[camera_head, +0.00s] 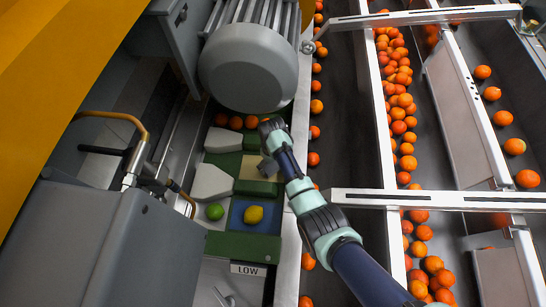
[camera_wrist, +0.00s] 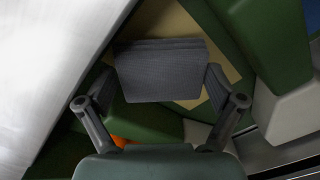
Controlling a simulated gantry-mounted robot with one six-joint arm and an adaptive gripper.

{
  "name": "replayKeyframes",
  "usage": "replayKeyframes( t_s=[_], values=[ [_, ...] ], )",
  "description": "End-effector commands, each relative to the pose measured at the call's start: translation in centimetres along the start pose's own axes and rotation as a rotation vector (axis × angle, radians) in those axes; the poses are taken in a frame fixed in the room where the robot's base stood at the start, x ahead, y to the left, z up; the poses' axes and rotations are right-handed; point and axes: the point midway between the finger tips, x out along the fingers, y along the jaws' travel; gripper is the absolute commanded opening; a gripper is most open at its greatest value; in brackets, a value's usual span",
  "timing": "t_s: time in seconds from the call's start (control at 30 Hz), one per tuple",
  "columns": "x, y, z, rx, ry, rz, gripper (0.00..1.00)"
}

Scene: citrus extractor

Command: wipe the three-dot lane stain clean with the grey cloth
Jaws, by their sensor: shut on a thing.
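The grey cloth (camera_wrist: 160,72) looks like a folded dark pad in the wrist view, and it shows small in the head view (camera_head: 268,168). My gripper (camera_wrist: 163,86) is shut on it, with one finger at each side. The cloth is over a tan panel (camera_wrist: 228,72) set in the green lane bed; the panel also shows in the head view (camera_head: 250,163). I cannot tell whether the cloth touches the panel. No stain or dots can be made out; part of the panel is hidden by the cloth and gripper.
Pale wedges (camera_head: 211,182) line the lane's left side. A grey motor (camera_head: 250,70) stands above the lane. A metal rail (camera_head: 300,100) runs along its right.

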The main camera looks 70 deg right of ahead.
Motion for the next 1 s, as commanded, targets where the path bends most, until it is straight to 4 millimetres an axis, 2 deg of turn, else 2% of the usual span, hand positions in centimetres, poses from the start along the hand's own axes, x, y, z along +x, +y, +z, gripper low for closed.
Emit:
replayKeyframes(
  t_s=[0.03,0.6,1.0],
  values=[
    [-0.9,-0.1,0.0,-0.002,-0.002,-0.001,0.49],
    [-5.6,-0.8,-0.2,-0.015,-0.001,-0.001,0.49],
    [-5.7,-0.8,-0.2,-0.016,-0.001,-0.001,0.49]
  ],
)
